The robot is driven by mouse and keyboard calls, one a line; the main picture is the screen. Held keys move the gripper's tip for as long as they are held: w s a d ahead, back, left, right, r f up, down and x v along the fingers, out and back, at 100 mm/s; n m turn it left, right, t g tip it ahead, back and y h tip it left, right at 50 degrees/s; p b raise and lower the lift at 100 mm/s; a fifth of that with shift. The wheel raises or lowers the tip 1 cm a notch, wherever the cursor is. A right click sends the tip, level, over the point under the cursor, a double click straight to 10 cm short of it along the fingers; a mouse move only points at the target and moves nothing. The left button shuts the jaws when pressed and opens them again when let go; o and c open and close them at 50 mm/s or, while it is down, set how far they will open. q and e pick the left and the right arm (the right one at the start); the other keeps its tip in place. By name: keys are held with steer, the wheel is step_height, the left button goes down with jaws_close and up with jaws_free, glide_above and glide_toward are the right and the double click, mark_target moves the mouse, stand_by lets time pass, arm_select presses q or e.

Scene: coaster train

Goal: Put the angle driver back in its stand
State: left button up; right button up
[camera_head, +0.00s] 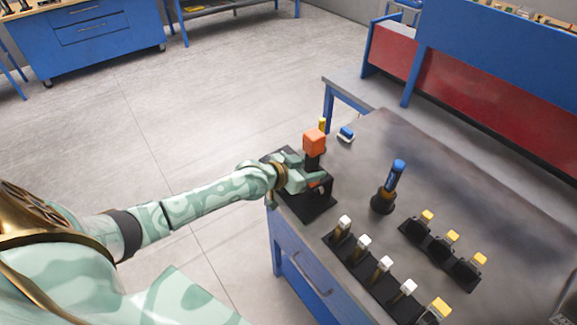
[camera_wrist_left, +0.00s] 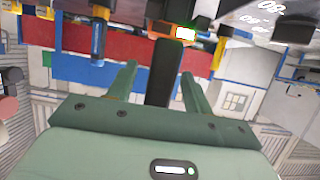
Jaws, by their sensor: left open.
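The angle driver (camera_head: 314,141), with an orange block-like end and a black shaft, stands upright at the table's left corner. Its black stand (camera_head: 318,207) is a flat base under and around my gripper. My left gripper (camera_head: 316,178) reaches in from the left at the shaft. In the left wrist view the black shaft (camera_wrist_left: 163,72) stands between the two spread green fingers (camera_wrist_left: 158,80), with gaps beside it. The orange part (camera_wrist_left: 172,37) with a small lit display shows above. The gripper hides the shaft's lower end, so I cannot tell if it is seated. My right gripper is not in view.
A blue-topped driver (camera_head: 390,185) stands in a dark round holder to the right. Black racks (camera_head: 372,278) with white- and yellow-topped items line the front and right. A small blue-and-white item (camera_head: 346,134) lies behind. The tabletop centre (camera_head: 450,185) is mostly clear.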

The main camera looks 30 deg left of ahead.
arm_select(q)
steer(key=p+v, duration=0.2)
steer(key=v, duration=1.2)
steer(key=shift+s+r, duration=0.2)
steer(key=shift+r, duration=0.15)
